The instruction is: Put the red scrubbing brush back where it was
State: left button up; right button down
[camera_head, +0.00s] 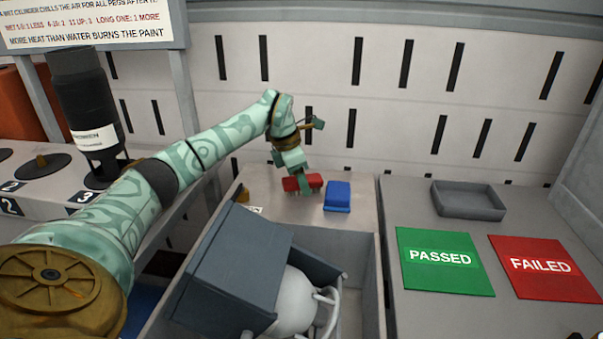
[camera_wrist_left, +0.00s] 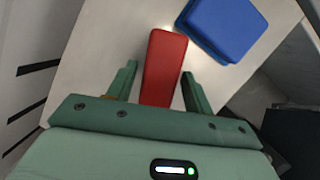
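The red scrubbing brush (camera_head: 302,183) lies at the back of the grey table, beside a blue block-shaped item (camera_head: 337,196). My left gripper (camera_head: 299,180) is directly over the red brush. In the left wrist view the red brush (camera_wrist_left: 164,66) lies between the two green fingers (camera_wrist_left: 160,83), with a gap visible on each side, so the gripper is open around it. The blue item (camera_wrist_left: 223,28) is close by at the upper right there. The brush's near end is hidden behind the gripper body. My right gripper is not in view.
An open bin (camera_head: 360,262) holding a white rounded object (camera_head: 293,300) is in front of the brush. A grey tray (camera_head: 468,200), a green PASSED mat (camera_head: 444,261) and a red FAILED mat (camera_head: 543,267) lie on the right table. A black cylinder (camera_head: 84,110) stands at left.

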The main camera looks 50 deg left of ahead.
pick_arm(q)
jog(key=p+v, duration=0.6)
jog(key=v, duration=0.6)
jog(key=shift+p, duration=0.3)
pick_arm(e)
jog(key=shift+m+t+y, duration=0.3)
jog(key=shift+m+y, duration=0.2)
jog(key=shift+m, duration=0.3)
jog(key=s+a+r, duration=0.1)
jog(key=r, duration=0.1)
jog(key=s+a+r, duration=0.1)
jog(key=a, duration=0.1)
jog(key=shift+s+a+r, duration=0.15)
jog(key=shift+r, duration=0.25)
pick_arm(q)
jog(key=shift+a+r, duration=0.1)
